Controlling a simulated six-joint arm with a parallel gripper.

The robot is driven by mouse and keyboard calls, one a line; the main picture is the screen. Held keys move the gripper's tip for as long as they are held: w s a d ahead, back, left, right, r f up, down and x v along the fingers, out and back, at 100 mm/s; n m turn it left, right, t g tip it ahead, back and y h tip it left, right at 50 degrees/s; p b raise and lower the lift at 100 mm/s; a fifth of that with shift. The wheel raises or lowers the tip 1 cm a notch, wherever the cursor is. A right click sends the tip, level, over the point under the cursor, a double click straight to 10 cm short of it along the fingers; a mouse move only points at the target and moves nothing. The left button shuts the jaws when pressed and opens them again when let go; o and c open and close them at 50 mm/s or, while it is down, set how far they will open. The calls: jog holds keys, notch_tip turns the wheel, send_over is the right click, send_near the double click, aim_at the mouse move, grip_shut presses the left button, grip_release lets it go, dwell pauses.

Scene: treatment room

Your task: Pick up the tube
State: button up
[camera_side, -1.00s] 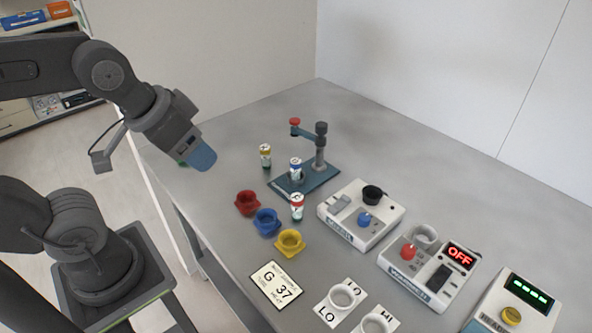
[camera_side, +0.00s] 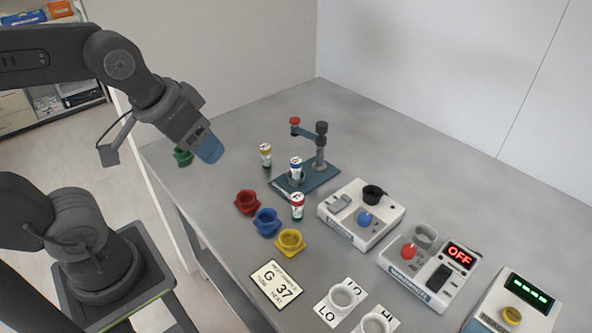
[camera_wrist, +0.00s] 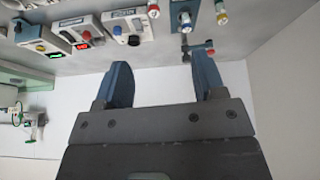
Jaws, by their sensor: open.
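Three small capped tubes stand upright on the grey table: a yellow-capped tube (camera_side: 265,155), a blue-capped tube (camera_side: 296,168) on a blue stand (camera_side: 325,176), and a red-capped tube (camera_side: 297,206). In the wrist view the red-capped tube (camera_wrist: 153,10), blue-capped tube (camera_wrist: 185,18) and yellow-capped tube (camera_wrist: 221,13) show along the top edge. My gripper (camera_side: 209,150) is raised, left of the tubes and apart from them. In the wrist view my gripper (camera_wrist: 163,72) has its two blue fingers spread, with nothing between them.
Red (camera_side: 247,202), blue (camera_side: 267,222), yellow (camera_side: 290,242) and green (camera_side: 183,157) holders sit along the table's left side. The stand has a post with a side arm (camera_side: 308,132). A G 37 card (camera_side: 276,285) and several devices, one reading OFF (camera_side: 459,257), occupy the front. The back right is clear.

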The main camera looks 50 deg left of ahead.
jog(key=w+a+n+g, duration=0.2)
jog(key=w+n, duration=0.4)
jog(key=w, duration=0.5)
jog(key=n+g, duration=0.3)
jog(key=n, duration=0.6)
send_over(296, 160)
notch_tip(296, 160, down, 11)
notch_tip(296, 160, down, 8)
jog(key=shift+r, duration=0.15)
jog(key=shift+f, duration=3)
jog(key=c, duration=1.1)
